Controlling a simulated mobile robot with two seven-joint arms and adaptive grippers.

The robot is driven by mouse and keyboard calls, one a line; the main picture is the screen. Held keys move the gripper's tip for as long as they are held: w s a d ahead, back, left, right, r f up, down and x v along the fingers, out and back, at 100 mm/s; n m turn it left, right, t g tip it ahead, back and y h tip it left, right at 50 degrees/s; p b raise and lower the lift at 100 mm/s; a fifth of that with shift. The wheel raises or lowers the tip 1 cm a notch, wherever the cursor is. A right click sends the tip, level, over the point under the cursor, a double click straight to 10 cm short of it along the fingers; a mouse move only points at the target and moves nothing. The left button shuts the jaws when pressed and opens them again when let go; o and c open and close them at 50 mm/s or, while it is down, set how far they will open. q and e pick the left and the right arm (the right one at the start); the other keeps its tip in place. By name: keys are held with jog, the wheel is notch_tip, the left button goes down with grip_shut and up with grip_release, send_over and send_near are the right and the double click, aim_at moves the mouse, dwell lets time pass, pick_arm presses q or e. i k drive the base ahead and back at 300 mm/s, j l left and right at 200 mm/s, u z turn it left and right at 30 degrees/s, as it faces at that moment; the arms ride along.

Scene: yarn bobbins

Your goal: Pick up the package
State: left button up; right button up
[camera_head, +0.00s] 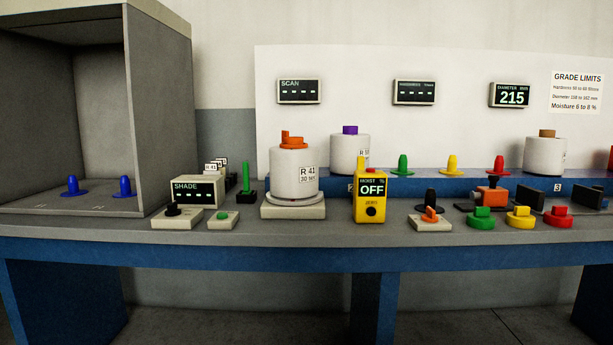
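Nothing in view is clearly a package. The wrapped-looking white things are yarn bobbins. One white bobbin (293,172) with an orange top and a label reading R 41 stands upright on a pale round-plated base (293,210) at the bench's middle. A second white bobbin (350,154) with a purple top stands behind it on the blue ledge. A third white bobbin (545,156) with a brown top stands on the ledge at the right. Neither of my grippers shows in this view.
A grey open booth (160,110) with two blue pegs stands at the left. A SHADE display (195,191), a yellow meter (370,196) reading OFF, and several coloured knobs and pegs crowd the grey bench (330,234). The bench's front strip is mostly clear.

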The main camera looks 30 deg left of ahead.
aim_at(294, 174)
jog(key=i+j, duration=0.1)
jog(key=j, duration=1.1)
jog(key=i+j, duration=0.15)
jog(key=j, duration=0.4)
jog(key=i+j, duration=0.1)
jog(key=j, duration=1.1)
jog(key=i+j, duration=0.15)
jog(key=j, duration=0.45)
jog(key=k+l, duration=0.1)
jog(key=l, duration=0.5)
jog(key=k+l, duration=0.1)
jog(key=l, duration=0.5)
jog(key=k+l, duration=0.1)
jog(key=l, duration=0.5)
